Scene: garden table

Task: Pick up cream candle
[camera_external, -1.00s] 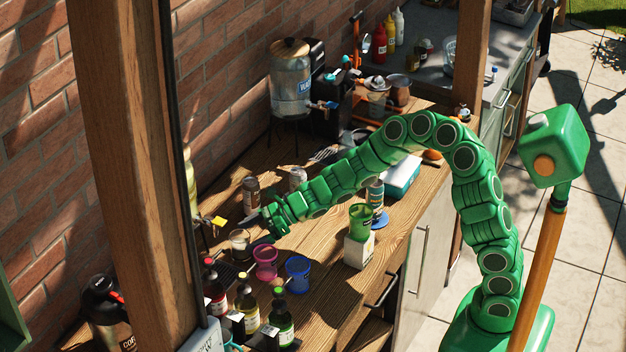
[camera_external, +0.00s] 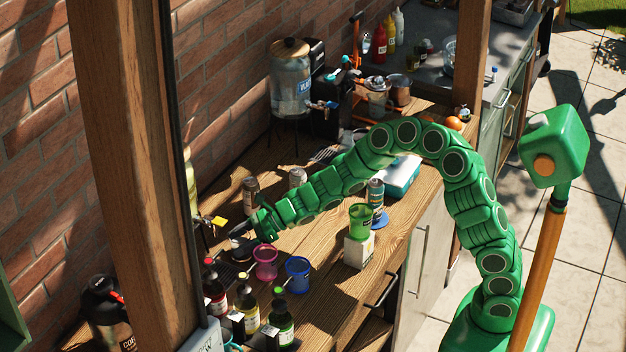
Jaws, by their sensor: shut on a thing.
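The cream candle (camera_external: 241,251) is a small glass jar on the wooden table, left of the pink cup. It is now in shadow and partly hidden by my gripper. My gripper (camera_external: 252,236) is at the jar's upper right, fingers pointing down and left, shut on it. The fingertips are small and dark here, so the exact contact is hard to see. The jar seems to be at table height; I cannot tell whether it is lifted.
A pink cup (camera_external: 265,263) and a blue cup (camera_external: 297,273) stand close to the right. Several bottles (camera_external: 247,308) stand in front. Cans (camera_external: 250,190) stand behind. A green cup (camera_external: 360,220) on a white box is further right. A wooden post (camera_external: 130,150) rises at left.

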